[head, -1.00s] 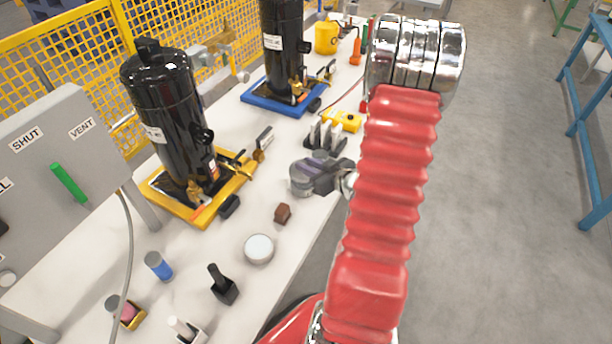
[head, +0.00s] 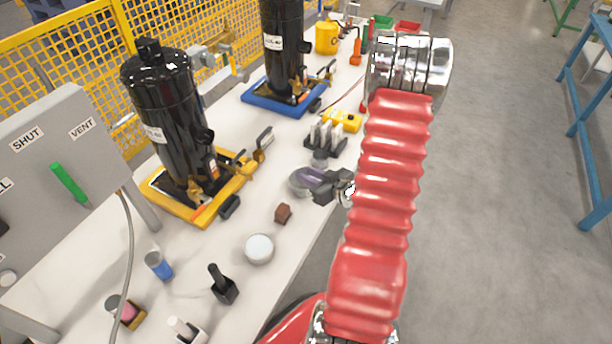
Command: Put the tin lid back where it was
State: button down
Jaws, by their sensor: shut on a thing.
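My gripper (head: 312,179) is right of the middle of the bench. It is shut on the tin lid (head: 298,183), a round grey disc at its left end. The lid's far side is partly covered by the jaws, and I cannot tell how high it is above the bench. A round tin (head: 258,248) with a white top and grey rim stands on the bench nearer to me, below and left of the gripper and apart from it.
A brown block (head: 283,214) lies between tin and gripper. A small grey cylinder (head: 320,160) and a dark slotted rack (head: 325,140) stand just beyond the gripper. A black-handled item (head: 222,284) stands near the tin. The compressor on the yellow tray (head: 185,215) is to the left.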

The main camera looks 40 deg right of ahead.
jog(key=shift+f, duration=0.1)
jog(key=c, duration=1.6)
grip_release()
jog(key=v, duration=1.2)
jog(key=shift+d, duration=0.1)
